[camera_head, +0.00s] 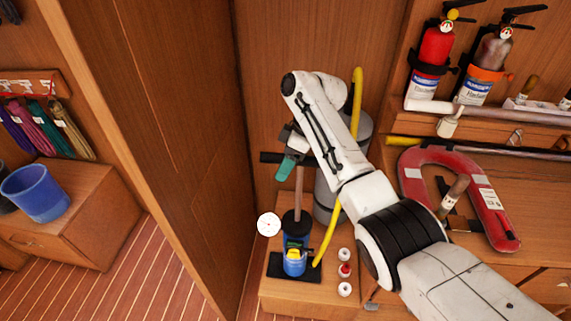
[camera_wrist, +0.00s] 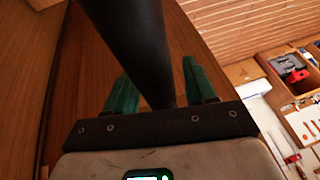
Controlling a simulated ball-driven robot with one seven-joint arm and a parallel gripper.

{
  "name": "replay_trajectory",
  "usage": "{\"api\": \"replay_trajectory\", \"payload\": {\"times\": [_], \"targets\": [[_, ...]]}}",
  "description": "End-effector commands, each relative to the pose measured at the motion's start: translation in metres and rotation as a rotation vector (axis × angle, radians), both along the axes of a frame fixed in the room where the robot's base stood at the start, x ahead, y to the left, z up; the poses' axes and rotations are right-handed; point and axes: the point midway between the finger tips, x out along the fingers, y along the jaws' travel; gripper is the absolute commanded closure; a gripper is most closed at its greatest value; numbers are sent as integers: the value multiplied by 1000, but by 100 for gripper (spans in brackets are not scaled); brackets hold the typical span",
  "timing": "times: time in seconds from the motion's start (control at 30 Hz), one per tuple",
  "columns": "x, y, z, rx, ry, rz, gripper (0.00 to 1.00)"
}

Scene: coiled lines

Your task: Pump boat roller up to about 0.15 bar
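The pump (camera_head: 296,240) stands upright on a black foot plate (camera_head: 284,268) with a blue body, its brown shaft (camera_head: 299,192) raised. A black crossbar handle (camera_head: 270,157) tops the shaft. A round white gauge (camera_head: 269,224) shows beside the pump; its reading is too small to make out. A yellow hose (camera_head: 329,235) runs up from the pump to a grey upright cylinder (camera_head: 325,197), seemingly the boat roller, partly behind my arm. My gripper (camera_head: 287,168) is at the handle. In the wrist view its green fingers (camera_wrist: 160,90) stand apart either side of the black bar (camera_wrist: 130,40), with gaps showing.
A wooden panel (camera_head: 150,120) stands left of the pump. Small round fittings (camera_head: 345,270) lie to its right. A red horseshoe buoy (camera_head: 485,200) and two extinguishers (camera_head: 434,50) are at the right. A blue bucket (camera_head: 36,193) sits on the far-left cabinet.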

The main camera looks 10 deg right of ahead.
Motion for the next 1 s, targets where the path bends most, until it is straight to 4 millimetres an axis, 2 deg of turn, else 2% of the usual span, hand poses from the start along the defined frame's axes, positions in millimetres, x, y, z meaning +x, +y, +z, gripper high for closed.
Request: {"api": "replay_trajectory", "payload": {"times": [0.2, 0.33, 0.8, 1.0], "targets": [[0, 0, 0, 0, 1, -1, 45], [1, -4, 8, 1, -1, -1, 45], [5, -39, 83, 0, -1, 0, 45], [6, -45, 96, 0, 0, -1, 45]]}}
